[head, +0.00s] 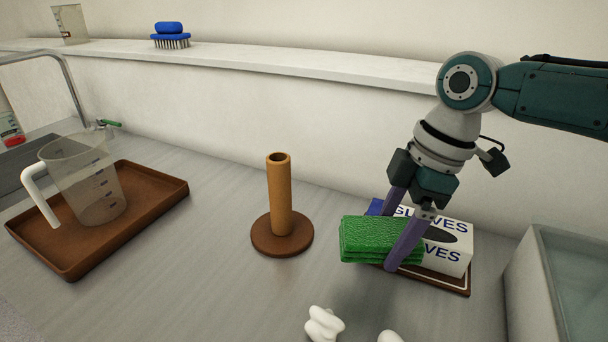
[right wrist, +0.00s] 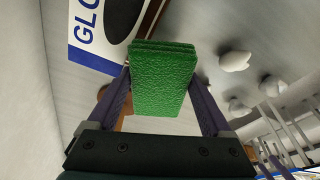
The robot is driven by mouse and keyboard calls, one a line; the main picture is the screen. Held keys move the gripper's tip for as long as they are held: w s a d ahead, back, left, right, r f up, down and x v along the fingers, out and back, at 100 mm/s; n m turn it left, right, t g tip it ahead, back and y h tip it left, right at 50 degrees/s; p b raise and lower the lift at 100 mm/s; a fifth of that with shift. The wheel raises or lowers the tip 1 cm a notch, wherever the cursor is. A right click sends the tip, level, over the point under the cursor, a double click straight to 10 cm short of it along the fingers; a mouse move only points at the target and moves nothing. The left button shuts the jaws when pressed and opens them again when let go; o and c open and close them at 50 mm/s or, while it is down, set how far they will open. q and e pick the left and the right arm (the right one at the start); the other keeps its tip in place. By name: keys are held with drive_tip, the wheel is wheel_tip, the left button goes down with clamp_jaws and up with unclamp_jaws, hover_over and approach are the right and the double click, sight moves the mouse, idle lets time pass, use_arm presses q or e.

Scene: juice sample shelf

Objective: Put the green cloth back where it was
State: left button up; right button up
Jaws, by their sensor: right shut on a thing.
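The green cloth (head: 372,240) is a folded, textured stack. My right gripper (head: 398,232) is shut on it, and it hangs just in front of the glove box. In the right wrist view the green cloth (right wrist: 162,82) sits between the two purple fingers of my right gripper (right wrist: 160,95). In the head view the cloth and the fingers hide part of the box. I cannot tell whether the cloth touches anything below it. My left gripper is not in view.
A glove box (head: 455,258) stands on a brown tray (head: 452,284). A wooden post (head: 281,200) on a round base stands left of the cloth. A measuring jug (head: 95,185) stands on a brown tray (head: 150,222). White pieces (head: 324,325) lie in front. A grey basin (head: 535,270) is at right.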

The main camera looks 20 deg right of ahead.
drive_tip(key=o, duration=1.3)
drive_tip(key=shift+c, duration=0.2)
drive_tip(key=shift+r, duration=0.3)
drive_tip(key=p+v, duration=0.2)
drive_tip(key=v, duration=1)
drive_tip(key=s+a+f+m+t, duration=0.1)
drive_tip(key=s+a+f+m, duration=0.2)
drive_tip(key=s+a+f, duration=0.85)
drive_tip(key=s+d+r+m+t+h, duration=0.1)
drive_tip(key=s+r+m+h, duration=0.1)
drive_tip(key=s+m, duration=0.5)
drive_tip(key=shift+s+d+r+m, duration=0.25)
drive_tip(key=shift+r+m, duration=0.05)
drive_tip(key=shift+r, duration=0.35)
